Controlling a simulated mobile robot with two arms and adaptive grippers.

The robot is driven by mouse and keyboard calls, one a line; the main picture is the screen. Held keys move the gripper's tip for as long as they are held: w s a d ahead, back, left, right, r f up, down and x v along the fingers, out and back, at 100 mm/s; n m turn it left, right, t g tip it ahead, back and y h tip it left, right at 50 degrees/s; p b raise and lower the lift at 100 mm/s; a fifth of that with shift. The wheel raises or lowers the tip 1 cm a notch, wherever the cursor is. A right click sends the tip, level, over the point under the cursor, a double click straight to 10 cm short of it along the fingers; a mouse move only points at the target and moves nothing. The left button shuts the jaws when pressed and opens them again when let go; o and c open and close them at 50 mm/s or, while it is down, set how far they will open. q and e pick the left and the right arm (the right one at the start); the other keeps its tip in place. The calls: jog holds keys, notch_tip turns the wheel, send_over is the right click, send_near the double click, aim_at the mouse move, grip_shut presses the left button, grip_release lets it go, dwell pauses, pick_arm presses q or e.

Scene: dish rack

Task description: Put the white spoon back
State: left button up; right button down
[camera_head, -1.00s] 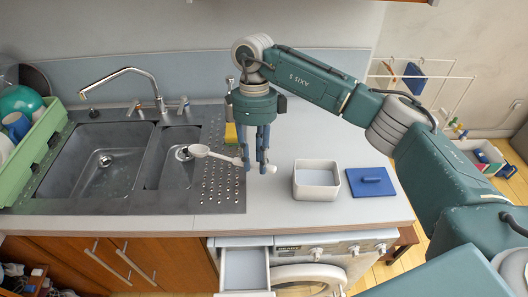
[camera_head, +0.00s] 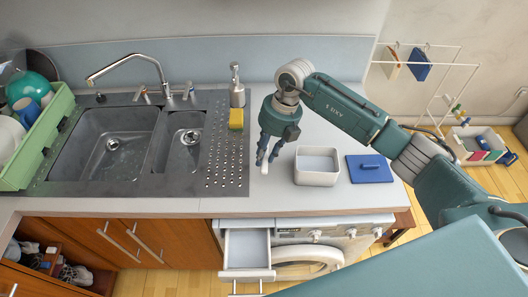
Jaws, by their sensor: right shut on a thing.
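My right gripper (camera_head: 268,158) points down above the counter, between the perforated drainboard and the white box. It is shut on the white spoon (camera_head: 264,169), of which only a small white end shows below the fingers. The rest of the spoon is hidden by the gripper. The white open box (camera_head: 318,178) stands on the counter just right of the gripper and looks empty. Its blue lid (camera_head: 371,170) lies to the right of it. My left gripper is not in view.
A green dish rack (camera_head: 47,142) is far left.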

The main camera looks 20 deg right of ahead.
jog(key=shift+s+f+b, duration=0.1)
jog(key=shift+f+b, duration=0.6)
jog(key=shift+f, duration=0.05)
jog(key=shift+f+b, duration=1.9)
jog(key=shift+f, duration=0.65)
jog(key=c, duration=1.8)
grip_release()
jog(key=shift+o, duration=0.4)
jog(key=o, duration=0.5)
